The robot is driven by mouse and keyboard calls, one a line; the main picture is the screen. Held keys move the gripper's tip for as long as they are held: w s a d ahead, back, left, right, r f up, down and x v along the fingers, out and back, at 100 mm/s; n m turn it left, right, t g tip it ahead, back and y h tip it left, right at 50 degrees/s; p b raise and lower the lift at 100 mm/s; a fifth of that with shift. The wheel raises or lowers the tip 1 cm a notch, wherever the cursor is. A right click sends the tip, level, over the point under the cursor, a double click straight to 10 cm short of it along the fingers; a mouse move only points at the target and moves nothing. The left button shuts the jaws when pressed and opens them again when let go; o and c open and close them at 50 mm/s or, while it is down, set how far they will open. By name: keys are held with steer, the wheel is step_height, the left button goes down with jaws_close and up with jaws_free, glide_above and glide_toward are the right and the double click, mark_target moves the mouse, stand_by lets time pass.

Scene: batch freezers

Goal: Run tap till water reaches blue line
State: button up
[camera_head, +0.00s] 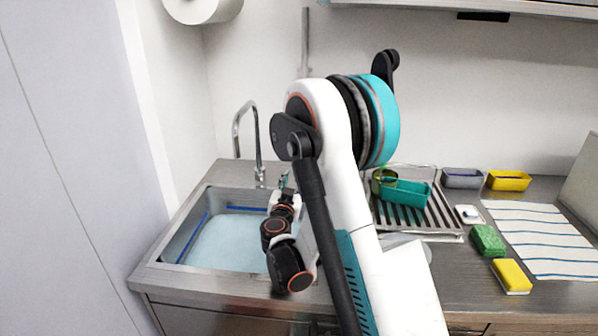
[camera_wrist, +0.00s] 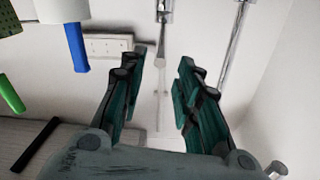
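The steel sink (camera_head: 172,250) stands at the left of the counter with pale blue water (camera_head: 228,242) in it. A blue line (camera_head: 247,208) runs along its inner walls, and the water surface looks close below it at the back. The tall curved tap (camera_head: 236,125) stands behind the sink; I cannot make out a running stream. My gripper (camera_head: 283,183) is over the sink's back right part, right of the tap's base, partly hidden by my arm. In the wrist view its green fingers (camera_wrist: 163,62) are apart with nothing between them. A chrome pipe (camera_wrist: 236,40) is right of them.
A drying rack (camera_head: 418,222) with green containers is right of the sink. Farther right are a green sponge (camera_head: 488,240), a yellow sponge (camera_head: 511,275), a striped cloth (camera_head: 540,240) and small trays. A paper roll (camera_head: 200,8) hangs above. A wall socket (camera_wrist: 106,46) shows in the wrist view.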

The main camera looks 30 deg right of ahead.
steer(key=b+x, duration=0.2)
steer(key=x, duration=0.7)
steer(key=shift+w+d, duration=0.1)
steer(key=shift+w, duration=0.15)
jaws_close()
